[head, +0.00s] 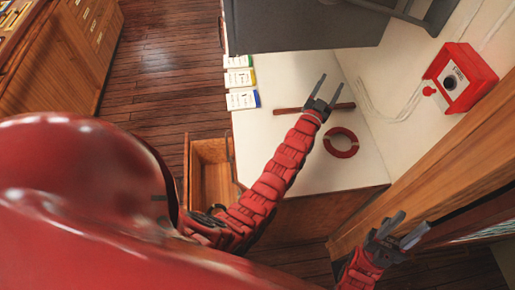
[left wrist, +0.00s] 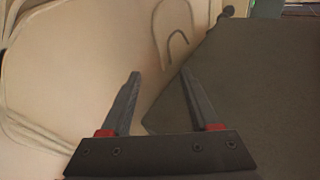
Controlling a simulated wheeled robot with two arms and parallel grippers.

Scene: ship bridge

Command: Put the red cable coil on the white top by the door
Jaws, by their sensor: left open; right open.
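The red cable coil (head: 354,151) lies flat on the white top (head: 300,165), near its front right part, close to a wooden frame. My left gripper (head: 332,80) is open and empty, beyond the coil in the head view. Its open fingers also show in the left wrist view (left wrist: 161,74), with nothing between them; the coil is not seen there. My right gripper (head: 416,218) is open and empty at the lower right, in front of the wooden frame and apart from the coil.
A thin reddish-brown bar (head: 287,111) lies by my left gripper. A dark box (head: 290,25) stands at the back, also in the left wrist view (left wrist: 265,80). A red wall box (head: 468,72), white cables (head: 395,112), small cards (head: 240,78) and an open drawer (head: 210,150) surround the top.

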